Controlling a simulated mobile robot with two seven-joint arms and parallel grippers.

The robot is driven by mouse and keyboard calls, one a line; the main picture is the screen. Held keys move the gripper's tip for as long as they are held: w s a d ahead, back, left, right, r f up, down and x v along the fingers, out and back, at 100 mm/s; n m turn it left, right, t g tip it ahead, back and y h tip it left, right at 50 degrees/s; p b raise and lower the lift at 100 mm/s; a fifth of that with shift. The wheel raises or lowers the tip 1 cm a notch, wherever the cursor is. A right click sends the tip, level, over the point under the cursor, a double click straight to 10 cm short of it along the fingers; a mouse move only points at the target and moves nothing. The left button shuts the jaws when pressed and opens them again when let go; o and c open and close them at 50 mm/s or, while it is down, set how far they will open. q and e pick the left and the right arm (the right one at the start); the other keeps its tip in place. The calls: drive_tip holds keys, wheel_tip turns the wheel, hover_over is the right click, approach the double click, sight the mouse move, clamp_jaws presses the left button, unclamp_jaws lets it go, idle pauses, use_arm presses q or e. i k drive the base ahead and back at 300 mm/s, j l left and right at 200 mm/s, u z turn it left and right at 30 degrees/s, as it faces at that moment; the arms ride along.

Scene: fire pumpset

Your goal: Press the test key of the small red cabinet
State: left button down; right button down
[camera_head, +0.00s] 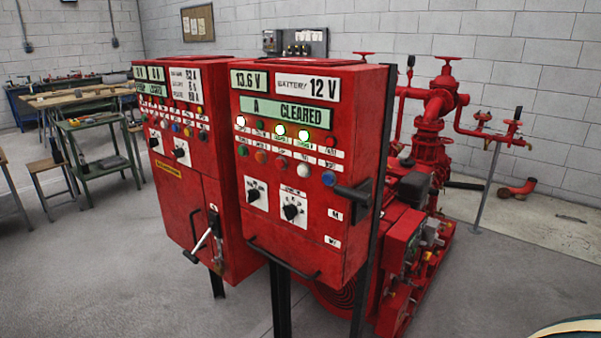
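Two red cabinets stand side by side. The right one (305,235) looks the smaller, and its front faces me at an angle. Its displays (287,113) read "13.6 V", "BATTERY 12 V" and "A CLEARED". Below are a row of lamps, several lit, and a row of round keys: green (242,150), orange (261,156), red (282,163), white (303,171) and blue (328,178). Their labels are too small to read, so I cannot tell which is the test key. Two rotary switches (291,211) sit lower. Neither gripper is in view.
A dark handle (352,194) juts from the small cabinet's right edge, and a bar handle (283,262) from its bottom. The larger cabinet (181,200) has a protruding lever (202,240). Red pump piping (432,130) stands behind right. The floor in front is clear.

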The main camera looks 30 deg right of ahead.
sight(302, 170)
drive_tip(key=i+j+z, duration=0.1)
drive_tip(key=z, duration=0.35)
drive_tip(key=i+j+z, duration=0.1)
drive_tip(key=z, duration=0.35)
drive_tip(key=i+j+z, duration=0.15)
drive_tip(key=j, duration=0.2)
drive_tip(key=j+z, duration=0.15)
drive_tip(key=j, duration=0.2)
drive_tip(key=i+j+z, duration=0.15)
drive_tip(key=j, duration=0.7)
drive_tip(key=i+j, duration=0.15)
drive_tip(key=j, duration=0.3)
